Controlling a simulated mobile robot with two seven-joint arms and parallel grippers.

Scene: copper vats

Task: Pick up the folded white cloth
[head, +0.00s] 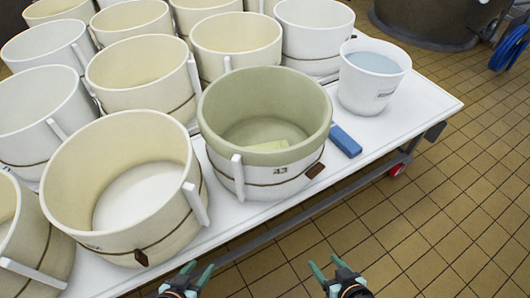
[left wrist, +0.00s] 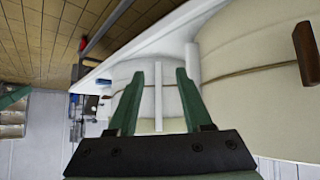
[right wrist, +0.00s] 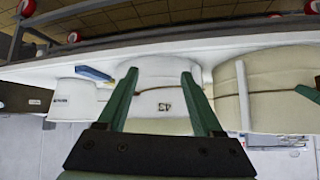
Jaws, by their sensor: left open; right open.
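No plainly white folded cloth shows. A pale cream flat piece (head: 270,146) lies on the floor of the vat marked 43 (head: 264,175); it may be the folded cloth, but I cannot tell for sure. The vat's near wall hides part of its inside. My left gripper (head: 198,269) is open and empty, in front of the table and left of that vat. My right gripper (head: 326,265) is open and empty, in front of the table and right of that vat. The vat's marked outer wall also shows in the right wrist view (right wrist: 160,100), beyond the open fingers.
Several cream vats crowd the white table (head: 414,112), one large vat (head: 122,188) left of vat 43. A blue block (head: 345,141) lies right of vat 43. A white bucket of bluish liquid (head: 372,75) stands behind it.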

